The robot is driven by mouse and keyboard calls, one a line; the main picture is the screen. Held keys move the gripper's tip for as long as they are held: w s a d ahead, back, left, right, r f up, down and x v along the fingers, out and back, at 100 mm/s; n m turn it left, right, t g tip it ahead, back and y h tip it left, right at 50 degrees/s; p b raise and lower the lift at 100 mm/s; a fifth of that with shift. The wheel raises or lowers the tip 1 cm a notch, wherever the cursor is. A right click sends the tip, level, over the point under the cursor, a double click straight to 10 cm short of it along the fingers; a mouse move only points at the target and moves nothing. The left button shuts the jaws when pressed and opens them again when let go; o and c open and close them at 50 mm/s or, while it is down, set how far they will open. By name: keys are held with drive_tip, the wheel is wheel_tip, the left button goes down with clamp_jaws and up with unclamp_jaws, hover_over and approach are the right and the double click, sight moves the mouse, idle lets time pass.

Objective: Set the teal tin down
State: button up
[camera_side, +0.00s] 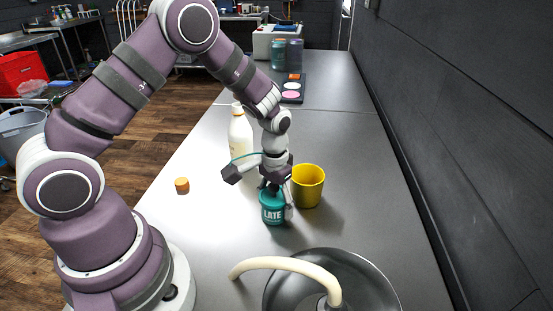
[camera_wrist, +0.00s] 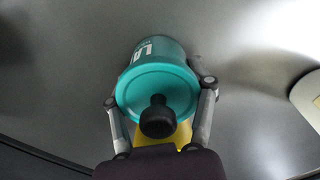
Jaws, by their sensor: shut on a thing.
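The teal tin (camera_side: 272,211), with white lettering that reads "LATE", is upright at the middle of the grey table in the side view. My gripper (camera_side: 275,194) points down from above and is shut on it, one finger along its right side. In the wrist view the teal tin (camera_wrist: 158,85) shows its lid with a black knob, between the two fingers of my gripper (camera_wrist: 160,103). The tin's base looks at or very near the table top; I cannot tell whether it touches.
A yellow cup (camera_side: 309,187) stands close right of the tin. A white bottle (camera_side: 240,135) is behind, and an orange cap (camera_side: 182,184) lies left. A metal basin (camera_side: 375,285) with a cream spout is in front. The table's right side (camera_side: 370,190) is clear.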

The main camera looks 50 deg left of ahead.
drive_tip(key=o, duration=1.2)
drive_tip(key=shift+r, duration=0.1)
drive_tip(key=shift+t, duration=0.3)
drive_tip(key=r, duration=1.3)
drive_tip(key=shift+s+r, duration=0.35)
drive_tip(key=s+r+t, duration=0.1)
drive_tip(key=s+r, duration=0.1)
drive_tip(key=s, duration=0.1)
drive_tip(key=s+d+r+m+t, duration=0.1)
drive_tip(key=s+r+t, duration=0.1)
drive_tip(key=s, duration=0.1)
drive_tip(key=s+r+m+t, duration=0.1)
drive_tip(key=s+r, duration=0.1)
drive_tip(key=s, duration=0.1)
drive_tip(key=shift+s+d+r+t, duration=0.1)
drive_tip(key=shift+d+r+t, duration=0.1)
drive_tip(key=shift+r+t, duration=0.1)
drive_tip(key=shift+o, duration=0.4)
drive_tip(key=shift+s+f, duration=0.15)
drive_tip(key=shift+s, duration=0.3)
